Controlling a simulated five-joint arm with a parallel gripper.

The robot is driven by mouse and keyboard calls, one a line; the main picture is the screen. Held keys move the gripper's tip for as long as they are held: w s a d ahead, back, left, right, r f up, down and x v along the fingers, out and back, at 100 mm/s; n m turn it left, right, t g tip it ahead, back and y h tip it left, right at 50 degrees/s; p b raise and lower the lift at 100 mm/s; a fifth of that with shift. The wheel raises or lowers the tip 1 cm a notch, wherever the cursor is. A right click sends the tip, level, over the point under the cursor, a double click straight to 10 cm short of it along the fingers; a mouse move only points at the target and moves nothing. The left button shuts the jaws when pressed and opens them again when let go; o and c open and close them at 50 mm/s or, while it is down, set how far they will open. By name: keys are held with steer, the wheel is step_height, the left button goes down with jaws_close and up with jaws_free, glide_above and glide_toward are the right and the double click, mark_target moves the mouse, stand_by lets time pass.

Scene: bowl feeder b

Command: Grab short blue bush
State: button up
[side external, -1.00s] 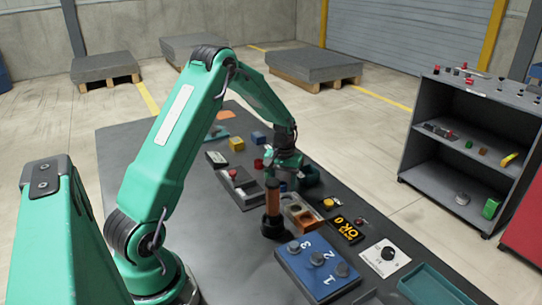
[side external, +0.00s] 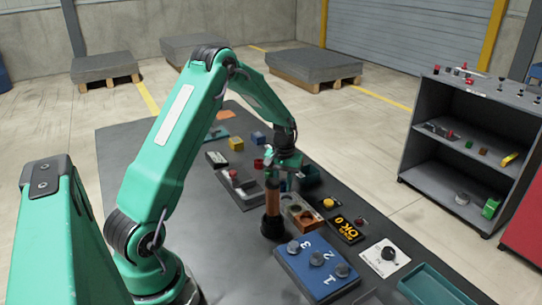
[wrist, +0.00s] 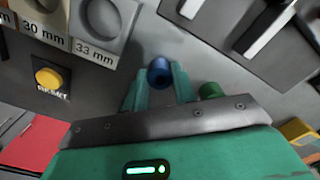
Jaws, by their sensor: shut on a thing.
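The blue bush (wrist: 159,71) is a short dark blue cylinder with a hole in its end, seen in the wrist view. My gripper (wrist: 157,82) has its two teal fingers on either side of it, shut on it. A green cylinder (wrist: 211,91) stands just right of the fingers, apart from the blue bush. In the side view my gripper (side external: 288,178) is low over the dark table, partly behind a brown-handled post (side external: 272,205). The bush is too small and covered there to make out surely.
Gauge blocks marked 30 mm and 33 mm (wrist: 105,18) and a yellow button (wrist: 48,78) lie left in the wrist view. A slotted grey box (wrist: 250,30) is at upper right. A blue numbered board (side external: 317,262) and a teal tray (side external: 432,287) stand at the table's front.

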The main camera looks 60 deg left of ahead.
mark_target(284, 184)
steer(key=shift+r, duration=0.15)
steer(key=shift+r, duration=0.5)
step_height(284, 184, up, 3)
steer(key=shift+d+r, duration=0.15)
steer(key=s+d+r, duration=0.1)
steer(key=d+r, duration=0.5)
steer(key=d, duration=0.5)
steer(key=shift+d+r, duration=0.15)
steer(key=shift+r, duration=0.05)
steer(key=shift+s, duration=0.15)
